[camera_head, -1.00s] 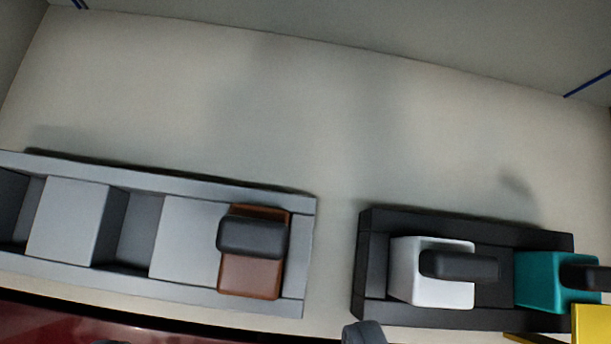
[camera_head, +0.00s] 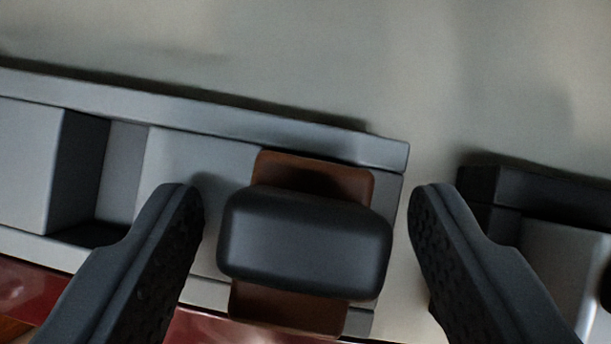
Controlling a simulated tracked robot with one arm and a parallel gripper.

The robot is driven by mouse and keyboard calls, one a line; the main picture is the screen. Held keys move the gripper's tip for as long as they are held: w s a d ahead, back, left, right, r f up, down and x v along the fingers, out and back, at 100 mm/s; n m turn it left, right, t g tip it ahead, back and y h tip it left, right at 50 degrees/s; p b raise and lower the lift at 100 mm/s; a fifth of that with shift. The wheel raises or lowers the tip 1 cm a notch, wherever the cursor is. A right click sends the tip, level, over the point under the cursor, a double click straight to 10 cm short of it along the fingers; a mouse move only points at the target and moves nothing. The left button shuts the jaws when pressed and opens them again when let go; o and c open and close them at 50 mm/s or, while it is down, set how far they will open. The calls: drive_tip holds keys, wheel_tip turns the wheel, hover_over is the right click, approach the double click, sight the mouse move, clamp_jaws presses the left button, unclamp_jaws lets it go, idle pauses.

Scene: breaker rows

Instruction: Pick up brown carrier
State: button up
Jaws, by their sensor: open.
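The brown carrier (camera_head: 315,178) sits in the right end of the grey rail (camera_head: 250,132), with a black handle (camera_head: 305,243) on top. My gripper (camera_head: 308,195) is open, with one dark finger to the left of the carrier and one to its right. The handle lies between the fingers, with a gap on each side, and neither finger appears to touch it. The lower part of the carrier is partly hidden by the handle.
A black rail (camera_head: 545,190) with a white block (camera_head: 565,262) stands close on the right, behind my right finger. A dark red surface (camera_head: 30,290) runs along the lower left. The pale surface behind the rails is clear.

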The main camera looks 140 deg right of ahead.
sight(269, 270)
drive_tip(key=c, duration=1.2)
drive_tip(key=shift+o, duration=0.2)
drive_tip(key=shift+r, duration=0.15)
drive_tip(key=shift+w+r, duration=0.1)
drive_tip(key=shift+r, duration=1.65)
clamp_jaws()
drive_tip(key=shift+s+d, duration=0.15)
drive_tip(key=shift+s, duration=0.65)
drive_tip(key=s+d+r, duration=0.1)
drive_tip(key=s+d, duration=0.2)
drive_tip(key=s, duration=1.1)
drive_tip(key=shift+s+a+r+p, duration=0.1)
drive_tip(key=shift+r+p, duration=0.2)
drive_tip(key=shift+r, duration=1.05)
drive_tip(key=shift+s+a+r+p, duration=0.1)
drive_tip(key=shift+r+p, duration=0.2)
drive_tip(key=shift+r, duration=1)
